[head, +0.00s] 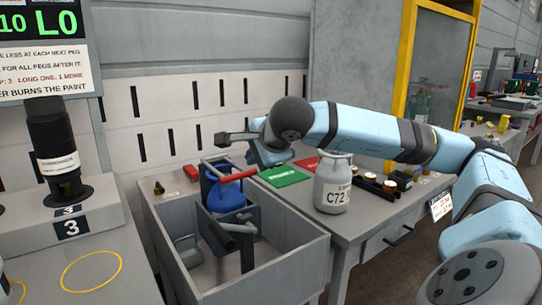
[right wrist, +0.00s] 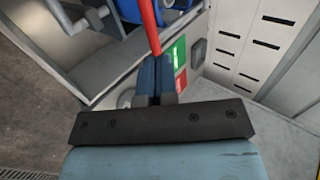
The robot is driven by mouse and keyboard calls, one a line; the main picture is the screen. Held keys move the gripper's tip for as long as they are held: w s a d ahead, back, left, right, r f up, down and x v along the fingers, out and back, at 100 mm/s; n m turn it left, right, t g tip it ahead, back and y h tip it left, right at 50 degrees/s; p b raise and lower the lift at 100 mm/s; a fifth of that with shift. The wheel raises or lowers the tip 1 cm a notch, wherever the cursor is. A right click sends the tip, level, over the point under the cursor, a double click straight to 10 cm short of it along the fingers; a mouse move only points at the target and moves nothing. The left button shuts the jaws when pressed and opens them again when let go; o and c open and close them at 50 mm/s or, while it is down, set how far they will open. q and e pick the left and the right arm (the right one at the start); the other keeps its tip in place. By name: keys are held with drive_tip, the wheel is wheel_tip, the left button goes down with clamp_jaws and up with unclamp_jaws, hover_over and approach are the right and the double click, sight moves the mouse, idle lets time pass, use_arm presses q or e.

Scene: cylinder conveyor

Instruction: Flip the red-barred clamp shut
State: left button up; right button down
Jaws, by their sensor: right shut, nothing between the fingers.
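The clamp's red bar (head: 237,176) slants across the top of a blue cylinder (head: 228,198), which sits in a dark grey holder (head: 245,217). In the right wrist view the red bar (right wrist: 148,24) runs down toward the fingers, and part of the blue cylinder (right wrist: 92,22) shows. My right gripper (head: 254,158) is shut and empty, close to the bar's right end. In the right wrist view its fingers (right wrist: 156,75) overlap that end; I cannot tell whether they touch it. My left gripper is not in view.
The holder stands in a grey open-topped bin (head: 285,262). On the table to the right are a green mat (head: 284,177), a red mat (head: 306,163) and a grey canister marked C72 (head: 333,184). A black cylinder (head: 55,150) stands at left.

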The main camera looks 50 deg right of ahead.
drive_tip(key=s+a+r, duration=0.1)
drive_tip(key=s, duration=0.5)
drive_tip(key=shift+s+a+r, duration=0.25)
drive_tip(key=shift+s+a, duration=0.15)
